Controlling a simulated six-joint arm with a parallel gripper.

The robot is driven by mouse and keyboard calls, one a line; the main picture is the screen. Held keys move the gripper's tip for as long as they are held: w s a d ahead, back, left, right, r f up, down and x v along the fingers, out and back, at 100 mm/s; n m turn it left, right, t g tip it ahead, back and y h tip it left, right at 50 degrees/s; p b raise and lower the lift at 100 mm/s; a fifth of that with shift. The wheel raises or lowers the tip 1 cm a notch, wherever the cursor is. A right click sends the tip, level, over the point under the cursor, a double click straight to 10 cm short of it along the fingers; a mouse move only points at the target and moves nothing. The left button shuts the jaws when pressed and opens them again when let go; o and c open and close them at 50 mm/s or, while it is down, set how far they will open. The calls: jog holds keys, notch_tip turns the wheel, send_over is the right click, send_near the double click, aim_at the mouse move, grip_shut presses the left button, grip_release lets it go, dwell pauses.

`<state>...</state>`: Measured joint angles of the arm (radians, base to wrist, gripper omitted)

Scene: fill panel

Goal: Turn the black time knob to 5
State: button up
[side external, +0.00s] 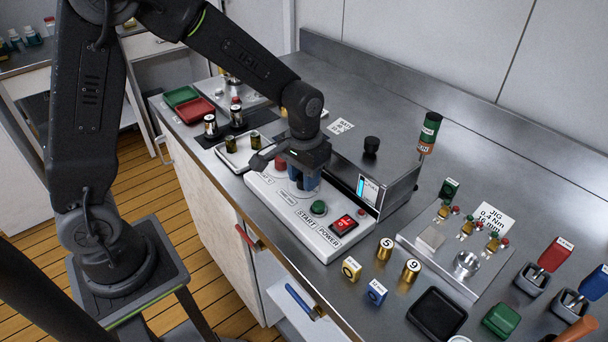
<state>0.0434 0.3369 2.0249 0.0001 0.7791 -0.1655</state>
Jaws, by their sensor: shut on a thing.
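The fill panel (333,248) is a white sloped box on the steel counter. It carries a green start button (319,207), a red power switch (343,223) and a red button (280,163). My gripper (305,184), with blue fingers, points down onto the panel between the red and green buttons, over the area labelled for time. It is shut on the black time knob, which is mostly hidden by the fingers and wrist. The knob's pointer and most of its scale cannot be read from here.
Behind the panel stands a steel box with a black cap (371,146) and a cyan level display (361,186). Brass numbered cylinders (385,248) and small blocks stand to the right. A jig plate (428,262) lies further right. Green and red trays (194,110) are at far left.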

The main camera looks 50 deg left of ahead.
jog(key=m, duration=0.5)
jog(key=shift+m, duration=0.3)
dwell(0.4)
jog(key=o, duration=0.9)
jog(key=shift+o, duration=0.2)
notch_tip(320, 180, up, 14)
